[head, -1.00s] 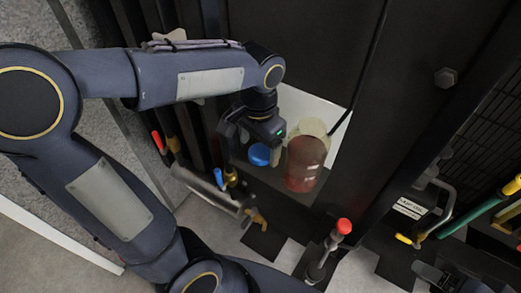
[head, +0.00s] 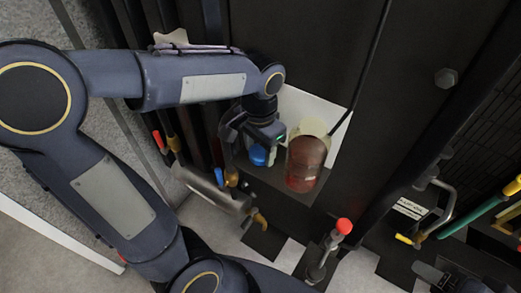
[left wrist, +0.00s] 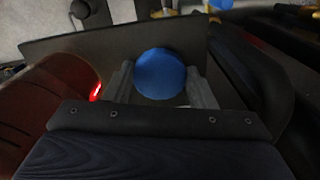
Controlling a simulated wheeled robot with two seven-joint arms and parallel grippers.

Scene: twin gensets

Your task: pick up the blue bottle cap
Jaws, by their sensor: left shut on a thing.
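The blue bottle cap (head: 258,155) is at my left gripper (head: 262,150) in the head view, close to the left of a bottle. In the left wrist view the cap (left wrist: 160,74) is a round blue disc between the two grey fingers of my left gripper (left wrist: 161,86). The fingers are shut on it from both sides. Whether the cap still touches the surface below is hidden. My right gripper is not clearly in view.
A clear bottle with red-brown liquid (head: 306,162) stands right beside the left gripper and also shows in the left wrist view (left wrist: 45,105). A grey cylinder (head: 213,190) and a red-knobbed valve (head: 343,226) are nearer. A dark panel (head: 310,50) is behind.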

